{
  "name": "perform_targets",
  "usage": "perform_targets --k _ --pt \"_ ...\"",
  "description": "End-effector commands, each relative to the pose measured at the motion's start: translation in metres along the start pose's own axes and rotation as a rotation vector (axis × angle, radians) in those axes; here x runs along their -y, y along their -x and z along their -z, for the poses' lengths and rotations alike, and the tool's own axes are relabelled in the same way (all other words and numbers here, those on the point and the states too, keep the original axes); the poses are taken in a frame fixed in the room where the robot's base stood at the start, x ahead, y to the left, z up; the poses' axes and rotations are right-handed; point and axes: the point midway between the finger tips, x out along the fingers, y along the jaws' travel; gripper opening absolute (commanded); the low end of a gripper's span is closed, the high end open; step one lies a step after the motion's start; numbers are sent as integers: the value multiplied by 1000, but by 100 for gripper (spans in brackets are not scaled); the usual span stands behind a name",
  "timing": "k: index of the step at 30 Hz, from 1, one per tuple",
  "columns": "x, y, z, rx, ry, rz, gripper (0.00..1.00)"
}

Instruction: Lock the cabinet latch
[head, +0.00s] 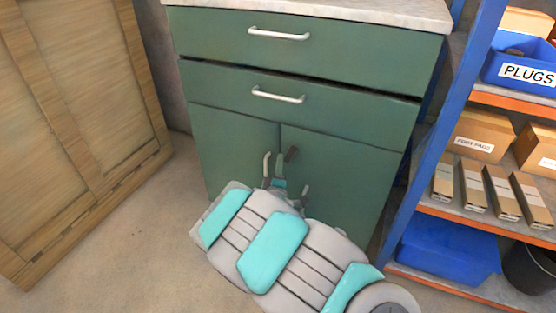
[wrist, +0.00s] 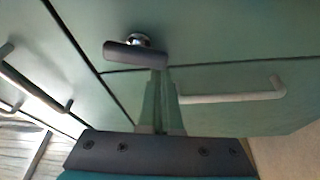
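The cabinet latch (wrist: 135,54) is a dark bar on a round silver pivot, near the seam between the cabinet doors. In the wrist view the bar lies roughly along the seam. In the head view the latch (head: 291,154) shows as a small dark piece at the top of the right door, just above my gripper (head: 280,184). In the wrist view the fingers of my gripper (wrist: 160,74) are close together, with their tips at the right end of the bar. I see nothing between them; whether they touch the bar is unclear.
The green cabinet (head: 345,170) has two drawers with pale handles above its doors. A pale door handle (head: 266,164) stands close left of my gripper. A shelf rack (head: 408,150) with boxes and bins is at right, wooden panelling (head: 85,110) at left. Floor between is clear.

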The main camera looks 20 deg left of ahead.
Motion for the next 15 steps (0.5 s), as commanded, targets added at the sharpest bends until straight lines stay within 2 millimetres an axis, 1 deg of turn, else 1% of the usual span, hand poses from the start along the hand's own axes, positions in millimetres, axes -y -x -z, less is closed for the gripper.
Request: perform_targets --k 6,15 --pt "4 1 -5 1 139 49 0" --pt "6 3 -8 2 141 52 0"
